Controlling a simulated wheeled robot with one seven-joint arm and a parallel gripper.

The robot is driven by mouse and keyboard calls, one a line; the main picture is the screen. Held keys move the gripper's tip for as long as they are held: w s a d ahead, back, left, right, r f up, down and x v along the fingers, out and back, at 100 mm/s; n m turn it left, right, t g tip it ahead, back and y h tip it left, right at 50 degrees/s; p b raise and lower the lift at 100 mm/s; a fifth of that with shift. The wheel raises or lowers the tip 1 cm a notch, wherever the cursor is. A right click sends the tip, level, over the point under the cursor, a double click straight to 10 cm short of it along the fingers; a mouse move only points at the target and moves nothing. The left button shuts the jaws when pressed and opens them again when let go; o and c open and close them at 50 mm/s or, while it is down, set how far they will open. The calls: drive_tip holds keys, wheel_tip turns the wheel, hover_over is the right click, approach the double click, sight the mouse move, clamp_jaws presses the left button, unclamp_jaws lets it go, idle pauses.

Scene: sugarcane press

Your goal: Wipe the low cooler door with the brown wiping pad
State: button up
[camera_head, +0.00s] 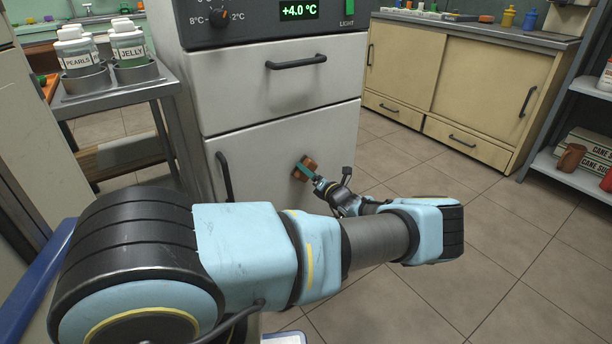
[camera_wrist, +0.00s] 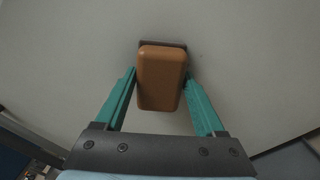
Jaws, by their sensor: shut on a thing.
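The low cooler door (camera_head: 262,164) is the light grey lower panel of the cooler, with a dark vertical handle (camera_head: 224,176) at its left side. My gripper (camera_head: 309,172) is at the middle right of this door. It is shut on the brown wiping pad (camera_head: 304,166), with a green finger on either side of it. In the wrist view the pad (camera_wrist: 162,78) sits between the green fingers, its dark far edge at or close to the grey door surface (camera_wrist: 240,55). I cannot tell for certain whether it touches. The door looks shut.
Above the door is a drawer with a dark handle (camera_head: 296,62) and a control panel. A metal stand (camera_head: 110,92) with jars is at left. Beige cabinets (camera_head: 455,80) and a shelf (camera_head: 580,185) are at right. The tiled floor (camera_head: 470,220) between is clear.

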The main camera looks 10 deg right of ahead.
sight(316, 161)
drive_tip(key=shift+w+d+b, duration=0.65)
drive_tip(key=shift+d+b, duration=0.25)
drive_tip(key=shift+d, duration=0.1)
drive_tip(key=d+b, duration=0.1)
drive_tip(key=w+d+b, duration=0.1)
drive_tip(key=b, duration=0.1)
drive_tip(key=shift+w+d+f, duration=0.1)
drive_tip(key=shift+w+d, duration=0.05)
drive_tip(key=shift+d, duration=0.5)
drive_tip(key=shift+d, duration=0.1)
drive_tip(key=shift+p+v, duration=0.8)
drive_tip(key=shift+v, duration=2.15)
drive_tip(key=v, duration=0.3)
drive_tip(key=shift+p, duration=0.3)
